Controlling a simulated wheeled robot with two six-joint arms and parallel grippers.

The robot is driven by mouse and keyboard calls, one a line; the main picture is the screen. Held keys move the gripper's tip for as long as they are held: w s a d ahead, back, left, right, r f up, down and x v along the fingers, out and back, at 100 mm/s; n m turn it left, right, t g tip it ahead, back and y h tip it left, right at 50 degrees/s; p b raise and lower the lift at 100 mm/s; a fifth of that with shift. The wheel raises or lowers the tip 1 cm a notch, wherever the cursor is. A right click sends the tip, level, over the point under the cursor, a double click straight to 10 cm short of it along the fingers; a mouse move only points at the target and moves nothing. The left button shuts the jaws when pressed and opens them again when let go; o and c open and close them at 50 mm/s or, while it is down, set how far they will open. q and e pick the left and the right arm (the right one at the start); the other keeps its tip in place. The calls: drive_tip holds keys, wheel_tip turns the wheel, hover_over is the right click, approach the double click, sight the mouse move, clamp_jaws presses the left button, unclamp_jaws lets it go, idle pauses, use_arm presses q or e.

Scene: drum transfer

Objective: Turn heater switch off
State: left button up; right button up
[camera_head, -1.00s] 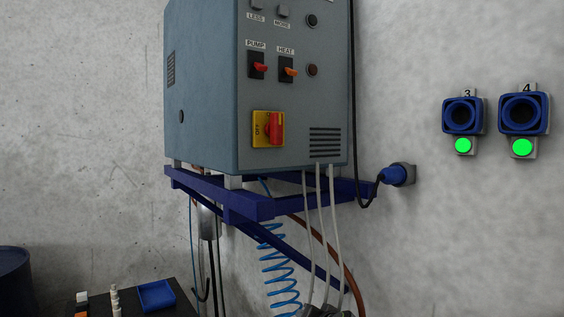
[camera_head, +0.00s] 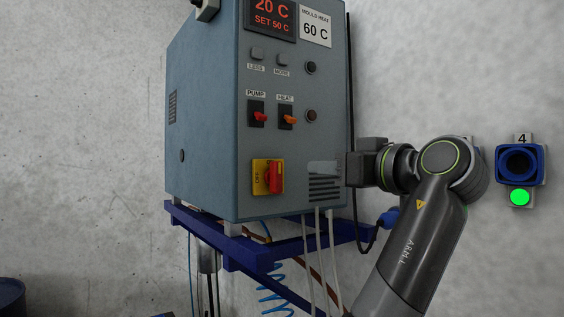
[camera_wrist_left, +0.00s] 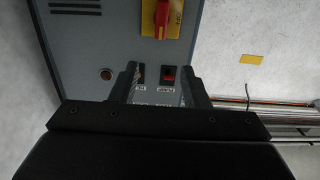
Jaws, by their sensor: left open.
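The heater switch (camera_head: 288,119), labelled HEAT, has an orange lever on a black plate on the front of the blue-grey cabinet. In the left wrist view, where the panel appears upside down, the heater switch (camera_wrist_left: 140,74) is partly hidden by a finger. The red-levered PUMP switch (camera_head: 258,117) sits left of it; it also shows between the fingers in the left wrist view (camera_wrist_left: 169,76). My left gripper (camera_head: 322,168) is open and empty, in front of the panel below and right of the heater switch. Its fingers (camera_wrist_left: 160,88) show apart in the wrist view. My right gripper is not in view.
A red rotary switch on a yellow plate (camera_head: 260,180) is below the PUMP switch. The display (camera_head: 270,18) reads 20 C, SET 50 C. A round brown indicator (camera_head: 311,116) is right of the heater switch. Hoses hang below the cabinet. A blue wall socket (camera_head: 519,163) is at right.

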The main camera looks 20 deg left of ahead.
sight(280, 166)
use_arm(q)
drive_tip(key=p+x, duration=0.7)
drive_tip(key=x, duration=0.8)
drive_tip(key=shift+a, duration=0.1)
drive_tip(key=shift+c, duration=0.9)
clamp_jaws()
